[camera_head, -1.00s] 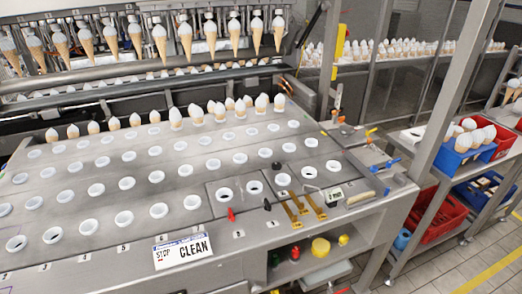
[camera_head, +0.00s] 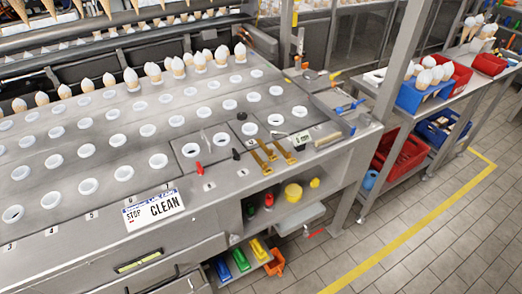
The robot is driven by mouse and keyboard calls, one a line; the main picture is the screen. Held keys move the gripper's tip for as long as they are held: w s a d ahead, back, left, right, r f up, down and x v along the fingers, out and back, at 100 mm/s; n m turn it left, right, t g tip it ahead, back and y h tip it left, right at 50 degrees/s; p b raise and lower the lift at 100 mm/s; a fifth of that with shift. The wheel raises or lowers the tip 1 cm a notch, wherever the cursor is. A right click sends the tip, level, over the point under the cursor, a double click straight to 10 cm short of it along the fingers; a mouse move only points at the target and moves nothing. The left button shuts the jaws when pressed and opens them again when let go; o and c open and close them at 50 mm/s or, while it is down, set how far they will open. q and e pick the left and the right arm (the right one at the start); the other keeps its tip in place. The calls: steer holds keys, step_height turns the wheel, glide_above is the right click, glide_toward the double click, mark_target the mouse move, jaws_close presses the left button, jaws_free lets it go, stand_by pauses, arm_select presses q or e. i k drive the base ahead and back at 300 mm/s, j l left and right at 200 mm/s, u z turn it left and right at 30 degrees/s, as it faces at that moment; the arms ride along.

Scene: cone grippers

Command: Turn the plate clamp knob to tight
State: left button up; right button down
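Small knobs and levers stand on the plate area at the right end of the steel machine deck (camera_head: 70,170). A red one (camera_head: 199,168) is at the plate's front edge. A black one (camera_head: 236,154) is to its right, and another black one (camera_head: 241,116) sits farther back. I cannot tell which of them is the plate clamp knob, or read any tight mark. The plate section (camera_head: 205,140) has round white-rimmed holes. Neither of my grippers is in view.
Brass-coloured bars (camera_head: 264,155) and a small meter (camera_head: 301,141) lie right of the knobs. A STOP CLEAN sign (camera_head: 154,209) is on the front edge. Shelves below hold a yellow round item (camera_head: 293,192) and coloured bins. A blue crate (camera_head: 423,92) is at right. Tiled floor (camera_head: 420,235) is open.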

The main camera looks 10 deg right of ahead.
mark_target(241, 116)
steer(key=i+l+u, duration=0.1)
steer(key=u, duration=0.6)
steer(key=i, duration=0.65)
